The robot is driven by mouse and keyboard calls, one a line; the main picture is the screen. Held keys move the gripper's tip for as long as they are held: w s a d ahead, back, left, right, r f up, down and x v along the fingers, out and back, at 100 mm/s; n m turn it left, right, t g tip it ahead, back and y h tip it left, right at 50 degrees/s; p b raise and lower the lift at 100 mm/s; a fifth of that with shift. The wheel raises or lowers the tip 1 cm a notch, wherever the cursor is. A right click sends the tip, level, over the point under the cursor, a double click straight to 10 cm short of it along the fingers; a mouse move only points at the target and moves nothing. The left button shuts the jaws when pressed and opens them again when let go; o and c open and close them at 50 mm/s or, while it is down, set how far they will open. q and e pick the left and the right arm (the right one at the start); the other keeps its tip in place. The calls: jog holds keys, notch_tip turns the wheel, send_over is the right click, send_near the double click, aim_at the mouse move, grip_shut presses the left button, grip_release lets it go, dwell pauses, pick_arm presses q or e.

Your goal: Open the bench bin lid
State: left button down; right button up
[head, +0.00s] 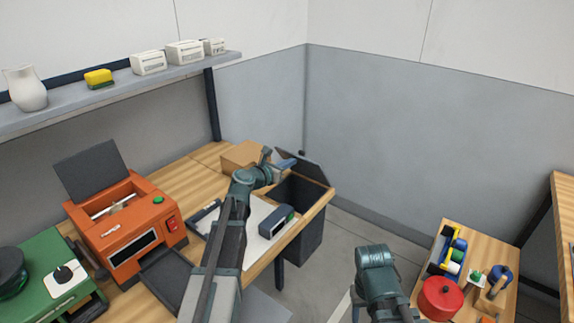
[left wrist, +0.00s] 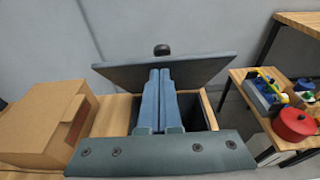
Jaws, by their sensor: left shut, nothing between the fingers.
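The bench bin (head: 312,235) is a dark box set into the right end of the wooden bench. Its grey lid (head: 312,168) stands raised and tilted back, with a black knob (head: 302,153) at its far edge; the lid (left wrist: 205,70) and knob (left wrist: 161,50) also show in the left wrist view. The dark bin opening (left wrist: 195,112) is partly uncovered below the lid. My left gripper (head: 290,162) is shut and empty, its fingers (left wrist: 160,75) over the opening and against or just before the lid's underside; I cannot tell whether they touch. My right gripper is out of view.
A cardboard box (head: 243,155) stands beside the bin. A small table (head: 465,240) with a red pot (head: 440,298) stands right.

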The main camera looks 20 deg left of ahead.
aim_at(300, 151)
pick_arm(q)
jog(key=w+r+p, duration=0.1)
jog(key=p, duration=0.1)
jog(key=w+r+g+p, duration=0.1)
jog(key=p, duration=0.2)
jog(key=w+d+r+g+p, duration=0.1)
jog(key=p, duration=0.2)
jog(key=shift+w+d+r+y, duration=0.1)
jog(key=shift+w+r+y, duration=0.2)
jog(key=shift+y, duration=0.1)
jog(key=w+d+r+p, duration=0.1)
jog(key=w+d+p, duration=0.1)
jog(key=w, duration=0.4)
jog(key=shift+w+d+r+g, duration=0.2)
jog(key=shift+w+r+g, duration=0.05)
jog(key=shift+r+g, duration=0.05)
jog(key=s, duration=0.1)
jog(key=s+a, duration=0.1)
jog(key=s, duration=0.2)
jog(key=shift+s+a+r, duration=0.1)
jog(key=shift+s+a, duration=0.15)
jog(key=shift+s, duration=0.05)
jog(key=s+a+r+p, duration=0.2)
jog(key=s+r+p, duration=0.3)
jog(key=r+p, duration=0.2)
jog(key=shift+s+r+p, duration=0.15)
jog(key=shift+s+p, duration=0.15)
jog(key=shift+p, duration=0.05)
